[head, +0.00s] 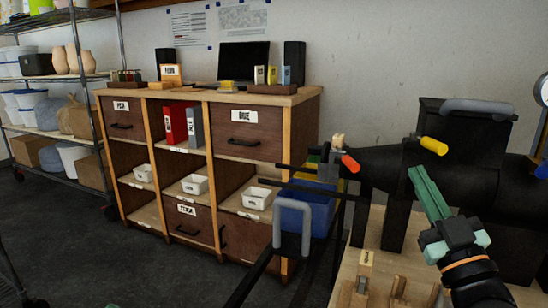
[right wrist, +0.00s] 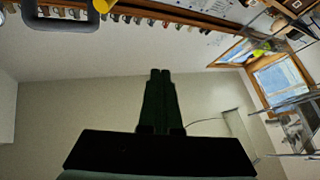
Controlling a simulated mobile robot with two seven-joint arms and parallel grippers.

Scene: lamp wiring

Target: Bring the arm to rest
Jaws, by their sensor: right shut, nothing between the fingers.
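My right gripper (head: 415,175) is at the right of the head view, its arm coming in from the lower right corner. Its green fingers point up and to the left, in front of the dark machine. In the right wrist view the two fingers (right wrist: 160,74) lie side by side, shut and empty, with the wall and ceiling beyond. My left gripper does not show. No lamp or wiring can be made out.
A black machine (head: 390,163) with orange and yellow handles stands close behind my right gripper. A wooden bench top (head: 378,240) with small wooden blocks lies below. A wooden cabinet (head: 272,118) and a wire shelf (head: 65,78) stand farther left.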

